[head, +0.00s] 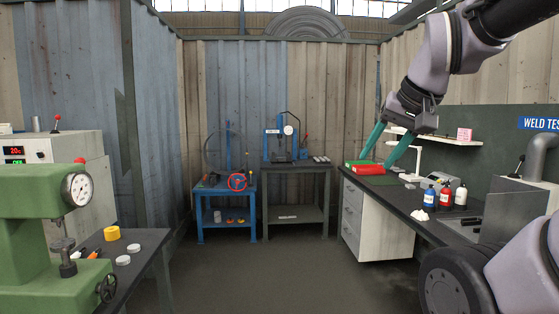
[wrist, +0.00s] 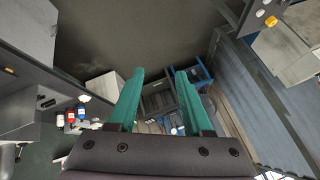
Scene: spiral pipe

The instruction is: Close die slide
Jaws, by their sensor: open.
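My gripper (head: 376,162) is high at the right in the head view, its two teal fingers apart and pointing down. It also shows in the wrist view (wrist: 160,73), with nothing between the fingers. In the head view the fingers overlap the red and green blocks (head: 365,169) on the right bench; I cannot tell whether they touch. No part is clearly recognisable as the die slide. A blue bench (head: 227,187) at the back carries a large ring-shaped machine with a red handwheel (head: 237,182). A blue press (head: 273,147) with a round dial stands to its right.
The right bench (head: 436,214) holds red, blue and white bottles (head: 445,197) and small items. A green machine (head: 40,230) with a gauge stands at the front left, beside a dark table (head: 150,248). The floor (head: 270,275) between is clear.

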